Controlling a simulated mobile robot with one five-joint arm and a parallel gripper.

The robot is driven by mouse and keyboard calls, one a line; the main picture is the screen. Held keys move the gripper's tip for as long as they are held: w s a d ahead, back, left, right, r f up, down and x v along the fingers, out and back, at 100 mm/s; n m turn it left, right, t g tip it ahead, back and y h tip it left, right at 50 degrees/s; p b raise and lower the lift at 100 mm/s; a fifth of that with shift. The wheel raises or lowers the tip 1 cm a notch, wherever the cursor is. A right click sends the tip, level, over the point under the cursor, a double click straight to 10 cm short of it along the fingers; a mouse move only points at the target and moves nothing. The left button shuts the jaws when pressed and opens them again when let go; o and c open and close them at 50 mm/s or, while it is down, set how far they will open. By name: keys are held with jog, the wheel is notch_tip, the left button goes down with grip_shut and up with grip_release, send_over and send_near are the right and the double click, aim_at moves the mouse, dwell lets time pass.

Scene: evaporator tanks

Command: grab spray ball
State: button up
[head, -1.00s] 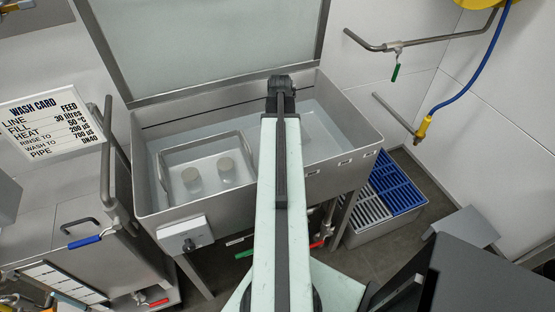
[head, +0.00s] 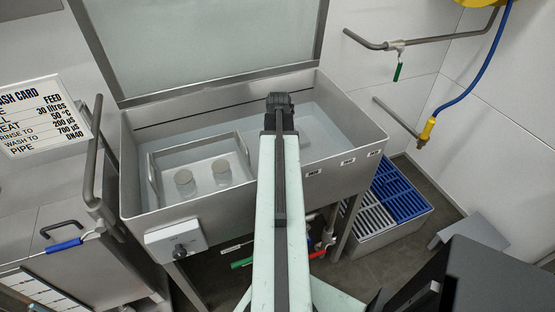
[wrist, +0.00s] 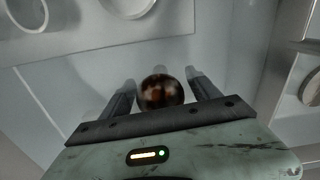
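In the wrist view a dark, brownish, shiny ball (wrist: 160,93), which looks like the spray ball, sits between the two fingers of my gripper (wrist: 160,88). The fingers stand apart on either side of it, with narrow gaps visible, so it does not look clamped. A pale short stem or fitting (wrist: 159,70) shows just beyond the ball. In the head view my arm reaches over the open steel tank (head: 345,178); the fingers and ball are hidden there behind my arm.
A tray (head: 152,170) with two round cups (head: 184,181) stands in the tank, left of my arm. The raised lid (head: 200,40) is behind. A grate bin (head: 395,222) stands right of the tank.

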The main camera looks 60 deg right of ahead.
grip_shut()
jog(key=shift+r, duration=0.15)
